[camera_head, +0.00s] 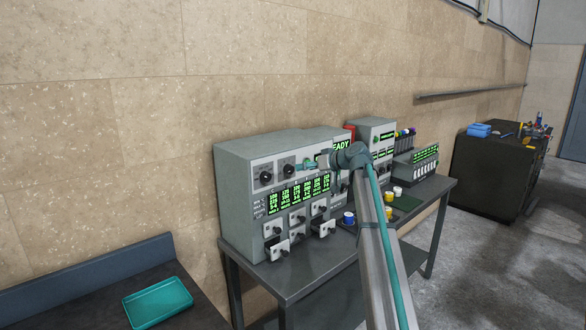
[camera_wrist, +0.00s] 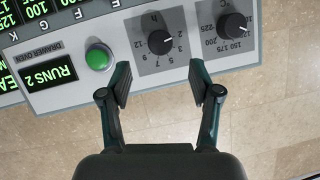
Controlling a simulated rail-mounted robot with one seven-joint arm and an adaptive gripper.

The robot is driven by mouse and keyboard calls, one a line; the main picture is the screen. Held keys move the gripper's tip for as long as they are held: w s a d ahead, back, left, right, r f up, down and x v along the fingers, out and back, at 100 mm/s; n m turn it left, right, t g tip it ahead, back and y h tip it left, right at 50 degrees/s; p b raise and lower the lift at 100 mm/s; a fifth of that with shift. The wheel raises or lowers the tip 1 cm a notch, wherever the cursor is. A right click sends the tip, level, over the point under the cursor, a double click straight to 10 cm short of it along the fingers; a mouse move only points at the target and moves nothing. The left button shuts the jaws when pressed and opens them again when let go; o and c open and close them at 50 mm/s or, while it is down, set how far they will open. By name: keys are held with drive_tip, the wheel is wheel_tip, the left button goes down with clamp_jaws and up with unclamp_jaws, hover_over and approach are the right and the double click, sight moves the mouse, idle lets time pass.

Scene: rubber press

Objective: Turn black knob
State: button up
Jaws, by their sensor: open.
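Two black knobs sit on the grey face of the drawer oven. My gripper (camera_wrist: 161,82) is open and empty. Its fingertips are at the panel's edge in the wrist view, either side of the hour dial's column, and apart from the knob. In the head view my gripper (camera_head: 309,165) is partly hidden by my wrist.
A green button (camera_wrist: 98,57) and a "RUNS 2" display (camera_wrist: 52,77) are beside the hour knob. Small drawers (camera_head: 275,247) stick out below on the oven. A teal tray (camera_head: 158,302) lies on the dark table at left. Small jars (camera_head: 349,218) stand right of the oven.

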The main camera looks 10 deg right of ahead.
sight(292, 169)
drive_tip(key=p+x, duration=0.2)
drive_tip(key=x, duration=0.3)
drive_tip(key=shift+w+a, duration=0.25)
drive_tip(key=shift+w, duration=0.1)
drive_tip(key=shift+x, duration=0.85)
drive_tip(key=shift+f, duration=0.15)
drive_tip(key=c, duration=1.1)
drive_tip(key=shift+c, duration=0.2)
